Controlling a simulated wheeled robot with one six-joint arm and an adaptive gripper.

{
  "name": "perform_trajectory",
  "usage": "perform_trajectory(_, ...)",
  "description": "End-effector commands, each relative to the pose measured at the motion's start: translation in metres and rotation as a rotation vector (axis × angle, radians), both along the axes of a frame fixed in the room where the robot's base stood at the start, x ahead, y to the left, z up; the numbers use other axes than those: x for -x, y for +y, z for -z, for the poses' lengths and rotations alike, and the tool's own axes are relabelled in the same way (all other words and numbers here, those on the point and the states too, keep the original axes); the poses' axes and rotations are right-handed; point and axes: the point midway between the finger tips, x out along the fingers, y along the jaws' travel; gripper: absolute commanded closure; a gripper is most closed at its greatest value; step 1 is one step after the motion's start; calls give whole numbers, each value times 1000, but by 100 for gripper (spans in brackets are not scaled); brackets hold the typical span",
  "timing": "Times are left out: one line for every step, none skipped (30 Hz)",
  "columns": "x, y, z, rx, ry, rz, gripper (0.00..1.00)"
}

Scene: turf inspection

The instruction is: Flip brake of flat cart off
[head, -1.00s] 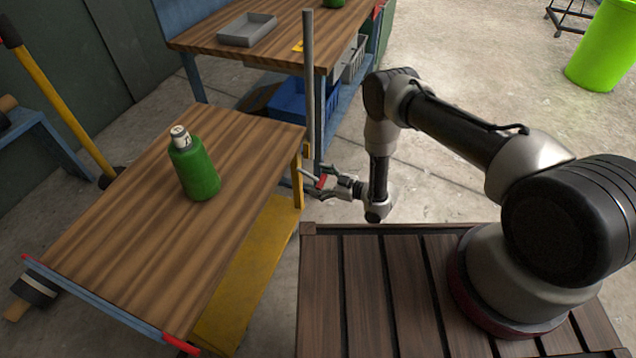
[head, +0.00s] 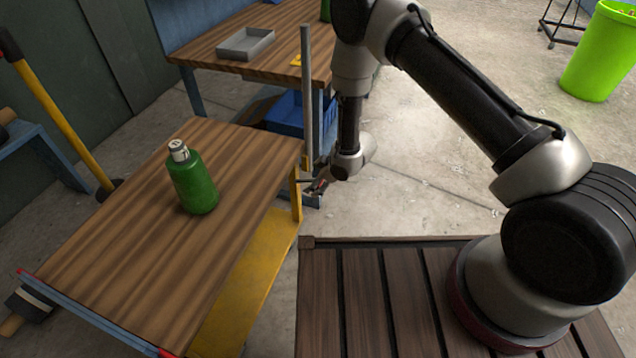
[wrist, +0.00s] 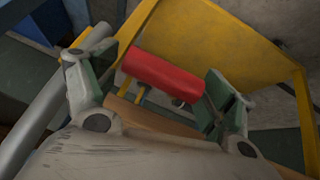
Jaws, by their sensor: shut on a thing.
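The flat cart has a brown wooden top (head: 120,270) and a yellow lower frame (head: 262,262), on the left in the head view. A grey upright post (head: 306,95) stands at its far right corner. A red brake grip (wrist: 162,75) fills the middle of the wrist view, between the two fingers. My gripper (head: 321,184) is low beside the cart's far right corner, partly hidden by my wrist. In the wrist view my gripper (wrist: 155,92) is shut on the red grip. The yellow frame shows just behind it. The lever's root is hard to see.
A green bottle (head: 193,183) stands on the cart top. A workbench (head: 235,68) with a grey tray (head: 245,44) and a blue bin (head: 287,112) is behind the post. A lime bin (head: 600,55) stands far right. Open floor lies right of my gripper.

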Motion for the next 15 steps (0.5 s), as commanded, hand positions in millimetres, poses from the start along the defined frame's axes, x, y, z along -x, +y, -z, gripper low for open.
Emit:
perform_trajectory(-3, 4, -5, -6, -6, -1, 59)
perform_trajectory(-3, 5, -6, -7, -7, -1, 59)
perform_trajectory(-3, 6, -8, -8, -7, -1, 59)
perform_trajectory(-4, 7, -9, -8, -7, -1, 59)
perform_trajectory(-4, 7, -10, -9, -8, -1, 60)
perform_trajectory(-5, 8, -11, -9, -8, -1, 59)
perform_trajectory(-5, 9, -12, -10, -8, -1, 60)
perform_trajectory(-5, 9, -12, -10, -8, -1, 59)
perform_trajectory(-5, 10, -13, -11, -9, -1, 59)
perform_trajectory(-6, 11, -14, -11, -10, -2, 59)
perform_trajectory(-6, 11, -14, -11, -10, -2, 59)
perform_trajectory(-6, 11, -14, -12, -10, -2, 59)
perform_trajectory(-6, 12, -15, -12, -10, -2, 59)
perform_trajectory(-6, 12, -15, -12, -10, -2, 59)
perform_trajectory(-7, 12, -15, -12, -10, -2, 59)
